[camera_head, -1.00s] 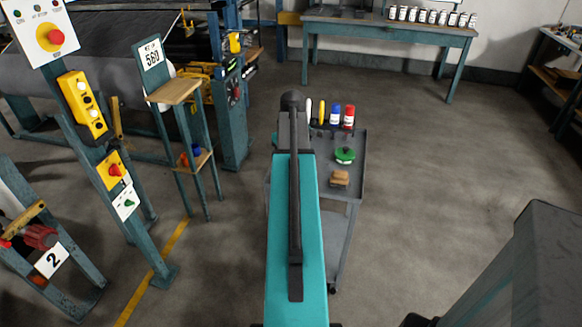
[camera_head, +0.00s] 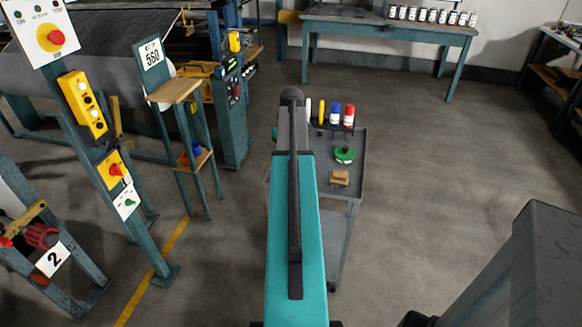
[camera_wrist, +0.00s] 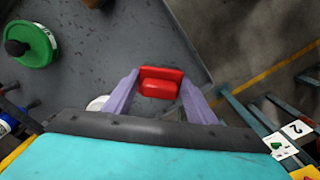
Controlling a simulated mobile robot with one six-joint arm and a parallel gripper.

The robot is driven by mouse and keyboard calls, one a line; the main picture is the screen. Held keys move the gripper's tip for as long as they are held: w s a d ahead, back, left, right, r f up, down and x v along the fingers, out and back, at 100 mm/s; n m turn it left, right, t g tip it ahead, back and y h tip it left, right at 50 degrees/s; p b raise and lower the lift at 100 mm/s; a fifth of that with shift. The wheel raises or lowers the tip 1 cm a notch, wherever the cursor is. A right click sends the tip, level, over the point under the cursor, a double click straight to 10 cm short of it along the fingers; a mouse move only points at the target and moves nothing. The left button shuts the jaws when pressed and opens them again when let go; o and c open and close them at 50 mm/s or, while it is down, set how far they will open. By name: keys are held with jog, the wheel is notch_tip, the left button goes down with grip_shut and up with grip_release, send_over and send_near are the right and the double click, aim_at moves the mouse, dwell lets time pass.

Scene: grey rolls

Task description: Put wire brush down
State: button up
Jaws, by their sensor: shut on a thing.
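The wire brush (camera_wrist: 161,78) shows in the wrist view as a red, block-like piece between the two purple fingers of my gripper (camera_wrist: 159,90). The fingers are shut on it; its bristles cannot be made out. Behind it is the grey top of the cart (camera_wrist: 140,35), with the cart's edge just to the right. The gap between brush and cart top is hard to judge. In the head view my teal arm reaches over the left part of the cart (camera_head: 355,185) and hides my gripper and the brush.
A green round thing with a dark knob (camera_head: 344,154) and a tan block (camera_head: 340,177) lie on the cart's right side. Several bottles or markers (camera_head: 335,114) stand at its far end. A stand marked 560 (camera_head: 176,92) is left of the cart. Open floor lies right.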

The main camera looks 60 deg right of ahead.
jog(key=shift+f, duration=1.55)
jog(key=shift+a+f, duration=0.1)
jog(key=o, duration=1)
jog(key=shift+c, duration=0.2)
jog(key=shift+r+b, duration=0.3)
jog(key=shift+r, duration=5.85)
